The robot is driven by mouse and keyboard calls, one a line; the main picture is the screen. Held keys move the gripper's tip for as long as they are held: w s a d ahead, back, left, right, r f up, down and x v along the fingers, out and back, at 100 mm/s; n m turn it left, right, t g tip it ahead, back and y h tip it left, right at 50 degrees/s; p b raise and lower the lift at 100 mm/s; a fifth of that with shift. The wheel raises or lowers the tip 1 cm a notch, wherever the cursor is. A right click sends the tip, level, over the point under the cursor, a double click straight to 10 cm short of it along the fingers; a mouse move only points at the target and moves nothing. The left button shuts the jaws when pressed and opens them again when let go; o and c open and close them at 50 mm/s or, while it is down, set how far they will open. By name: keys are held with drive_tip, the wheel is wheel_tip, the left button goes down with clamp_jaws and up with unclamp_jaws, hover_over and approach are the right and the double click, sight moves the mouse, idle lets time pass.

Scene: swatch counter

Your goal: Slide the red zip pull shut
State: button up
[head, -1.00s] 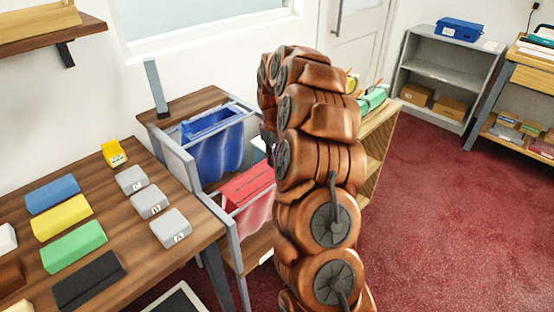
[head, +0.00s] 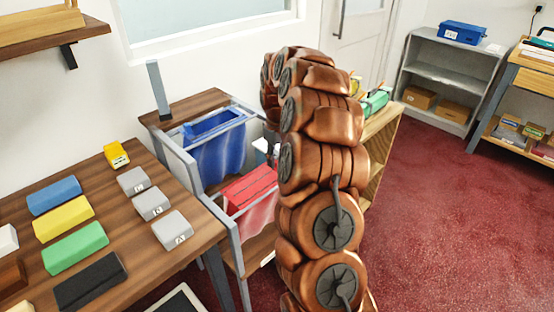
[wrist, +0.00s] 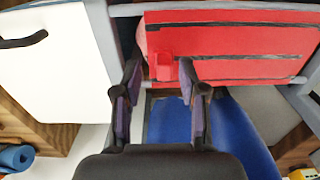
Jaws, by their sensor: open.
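The red zip pull (wrist: 164,67) is a small red tab near the left end of the flat red top of a bag (wrist: 235,50) in the wrist view. Dark zip lines run across this top. My gripper (wrist: 160,72) is open, with one dark finger on each side of the pull. I cannot tell whether either finger touches it. In the head view the red bag (head: 250,188) hangs in a grey frame, and my copper arm hides most of my gripper. The pull cannot be made out there.
A blue bag (head: 214,145) hangs behind the red one in the grey frame (head: 185,165). A wooden table (head: 130,235) at left holds coloured blocks and several grey blocks. A white panel (wrist: 45,60) with a dark handle lies left of the gripper. Red carpet is clear at right.

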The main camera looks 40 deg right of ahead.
wheel_tip(320, 180, up, 11)
idle(0.4)
drive_tip(key=shift+a+r, duration=0.1)
idle(0.4)
drive_tip(key=s+a+r+p, duration=0.2)
drive_tip(key=s+a+r, duration=0.1)
drive_tip(key=s+a, duration=0.55)
drive_tip(key=s+a+r+p, duration=0.1)
drive_tip(key=s+a+r, duration=0.35)
drive_tip(key=a, duration=0.65)
drive_tip(key=s+a+f+m+g+p, duration=0.1)
drive_tip(key=s+a+f, duration=0.1)
drive_tip(key=s, duration=1)
drive_tip(key=s+a+f+p, duration=0.2)
drive_tip(key=s+a, duration=0.2)
drive_tip(key=s, duration=0.8)
drive_tip(key=shift+a+m+g, duration=0.4)
